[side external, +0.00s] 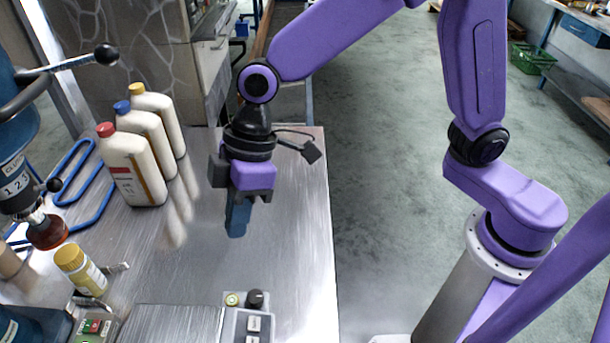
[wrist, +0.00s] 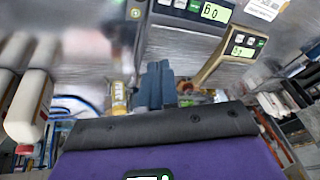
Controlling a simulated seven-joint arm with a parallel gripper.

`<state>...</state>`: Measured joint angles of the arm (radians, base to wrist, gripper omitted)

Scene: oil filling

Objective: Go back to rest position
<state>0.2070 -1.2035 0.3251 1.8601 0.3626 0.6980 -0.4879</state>
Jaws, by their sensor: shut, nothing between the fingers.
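My gripper (side external: 237,222) hangs above the metal table (side external: 290,262), to the right of the bottles, with its blue fingers pointing down and together. Its fingers also show in the wrist view (wrist: 157,85), side by side with nothing held between them. My purple arm reaches in from the right side of the side external view.
Three white bottles with red (side external: 130,165), blue (side external: 146,135) and yellow (side external: 160,112) caps stand at the back left. A yellow-capped bottle (side external: 82,270) stands near a drill-like machine (side external: 25,185). A control box (side external: 245,323) sits at the front. The table's right side is clear.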

